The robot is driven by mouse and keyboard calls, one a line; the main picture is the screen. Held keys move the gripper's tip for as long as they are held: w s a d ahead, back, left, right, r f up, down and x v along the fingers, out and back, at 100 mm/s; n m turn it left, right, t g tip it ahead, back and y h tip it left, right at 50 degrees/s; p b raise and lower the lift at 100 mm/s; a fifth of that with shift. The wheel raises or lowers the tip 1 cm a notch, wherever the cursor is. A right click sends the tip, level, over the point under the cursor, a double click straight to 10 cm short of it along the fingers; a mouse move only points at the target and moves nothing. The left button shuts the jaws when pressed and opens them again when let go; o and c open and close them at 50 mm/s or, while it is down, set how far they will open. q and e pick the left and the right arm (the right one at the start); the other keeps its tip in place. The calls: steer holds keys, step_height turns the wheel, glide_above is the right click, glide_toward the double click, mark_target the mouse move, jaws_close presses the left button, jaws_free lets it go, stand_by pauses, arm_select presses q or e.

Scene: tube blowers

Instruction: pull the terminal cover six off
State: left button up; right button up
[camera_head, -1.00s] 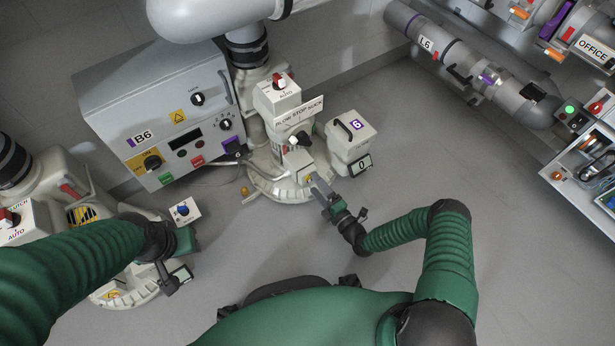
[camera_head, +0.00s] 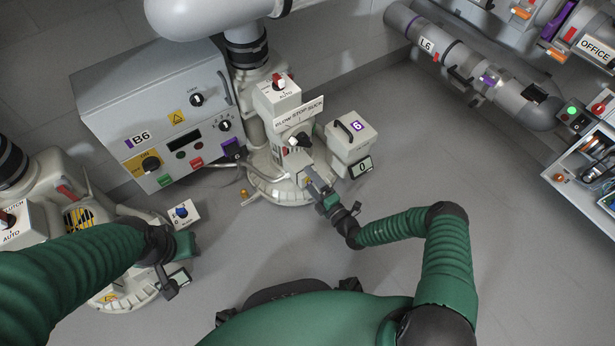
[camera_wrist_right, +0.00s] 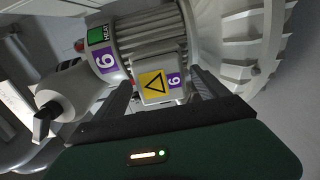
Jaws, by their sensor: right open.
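The terminal cover six (camera_wrist_right: 158,84) is a small pale box with a yellow warning triangle and a purple 6 label, on the side of the ribbed motor (camera_wrist_right: 150,38) in the right wrist view. My right gripper (camera_wrist_right: 160,82) is open, with one dark finger on each side of the cover. I cannot tell whether the fingers touch it. In the head view my right gripper (camera_head: 313,184) is at the front of the white blower (camera_head: 285,185) and largely hides the cover. My left gripper (camera_head: 186,244) is at the lower left; its fingers are not clear.
A white box with a purple 6 (camera_head: 351,138) and a small display stands right of the blower. The grey control cabinet B6 (camera_head: 155,110) is behind left. A second blower (camera_head: 110,290) is at the lower left.

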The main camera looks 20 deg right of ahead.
stand_by(0.7)
jaws_close()
steer(key=p+v, duration=0.2)
steer(key=v, duration=0.4)
stand_by(1.4)
stand_by(0.4)
